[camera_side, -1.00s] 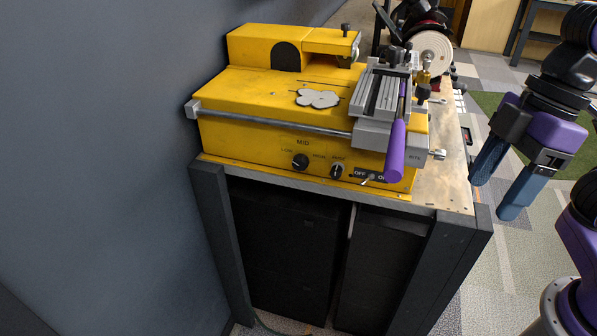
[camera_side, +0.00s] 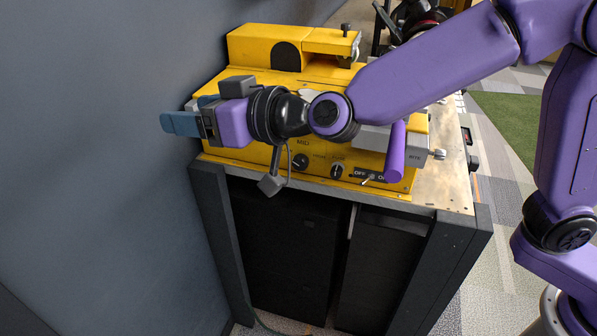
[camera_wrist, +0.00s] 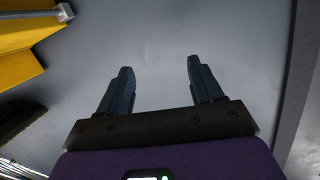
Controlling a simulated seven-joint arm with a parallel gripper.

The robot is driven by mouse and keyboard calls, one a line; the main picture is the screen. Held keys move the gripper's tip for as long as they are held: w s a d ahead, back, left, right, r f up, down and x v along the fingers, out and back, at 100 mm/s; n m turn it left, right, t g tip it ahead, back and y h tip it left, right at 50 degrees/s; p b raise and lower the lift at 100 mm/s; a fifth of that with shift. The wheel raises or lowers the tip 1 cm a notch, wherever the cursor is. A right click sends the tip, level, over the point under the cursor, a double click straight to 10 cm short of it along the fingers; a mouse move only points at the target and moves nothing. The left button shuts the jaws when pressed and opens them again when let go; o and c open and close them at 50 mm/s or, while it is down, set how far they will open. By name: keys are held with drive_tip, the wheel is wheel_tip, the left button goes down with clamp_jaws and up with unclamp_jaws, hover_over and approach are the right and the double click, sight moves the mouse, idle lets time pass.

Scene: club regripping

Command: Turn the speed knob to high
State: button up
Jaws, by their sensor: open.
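The speed knob (camera_side: 300,161) is a round black knob on the front of the yellow machine (camera_side: 246,157), under the word MID. Its pointer direction is too small to tell, and the LOW label is hidden behind my wrist. My gripper (camera_side: 183,112) is open and empty, up and to the left of the knob in the side view, with its fingers aimed left past the machine's left end. In the wrist view both blue fingers of my gripper (camera_wrist: 159,68) are spread apart over the grey wall, and the knob does not show.
A second black knob (camera_side: 337,171) and an OFF/ON toggle switch (camera_side: 369,178) sit right of the speed knob. A grey rod end (camera_wrist: 64,12) shows close by. The grey wall (camera_side: 90,170) stands at left.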

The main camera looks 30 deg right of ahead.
drive_tip(key=w+d+f+m+t+h, duration=0.3)
drive_tip(key=w+d+m+t+h, duration=0.3)
drive_tip(key=h, duration=0.5)
drive_tip(key=s+d+f+m+g+h, duration=0.15)
drive_tip(key=s+d+m+h, duration=0.45)
drive_tip(key=h, duration=0.7)
approach(299, 168)
drive_tip(key=shift+n, duration=0.4)
drive_tip(key=x, duration=0.9)
drive_tip(key=shift+s, duration=0.1)
drive_tip(key=c, duration=1.1)
